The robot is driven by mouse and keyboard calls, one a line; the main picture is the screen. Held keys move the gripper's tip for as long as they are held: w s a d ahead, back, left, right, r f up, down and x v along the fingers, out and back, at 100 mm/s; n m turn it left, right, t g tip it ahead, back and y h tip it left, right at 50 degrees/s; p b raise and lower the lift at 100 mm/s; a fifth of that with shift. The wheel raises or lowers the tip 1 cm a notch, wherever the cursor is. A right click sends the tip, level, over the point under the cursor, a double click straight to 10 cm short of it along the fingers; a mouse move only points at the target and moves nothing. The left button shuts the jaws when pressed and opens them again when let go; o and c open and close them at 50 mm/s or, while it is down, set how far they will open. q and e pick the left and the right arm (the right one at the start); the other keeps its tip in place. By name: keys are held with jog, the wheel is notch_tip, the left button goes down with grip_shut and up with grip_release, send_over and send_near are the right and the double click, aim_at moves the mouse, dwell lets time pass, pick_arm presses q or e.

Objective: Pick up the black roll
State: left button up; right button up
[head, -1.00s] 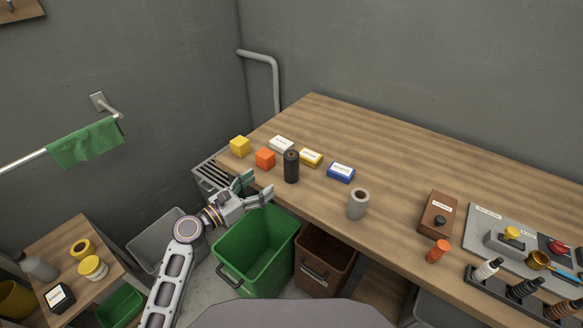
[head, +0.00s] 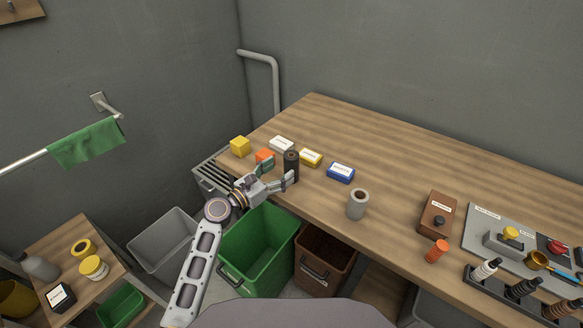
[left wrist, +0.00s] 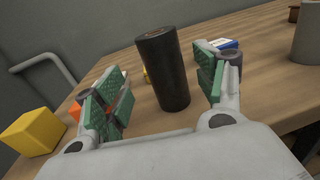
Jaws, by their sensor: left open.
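The black roll (head: 291,164) stands upright near the left front edge of the wooden table. It also shows in the left wrist view (left wrist: 163,72), standing between and beyond my open fingers. My left gripper (head: 279,175) is open at the table's front edge, right by the roll, with a finger on either side of its line. In the left wrist view my left gripper (left wrist: 160,98) has green pads on both fingers, and gaps show between the pads and the roll. My right gripper is not in view.
An orange block (head: 264,155) and a yellow block (head: 240,147) lie left of the roll. White (head: 281,144), yellow (head: 311,158) and blue (head: 341,172) boxes lie behind and right. A green bin (head: 258,250) stands below the table edge.

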pick_arm(q)
jog(key=shift+w+d, duration=0.1)
jog(key=shift+d, duration=0.05)
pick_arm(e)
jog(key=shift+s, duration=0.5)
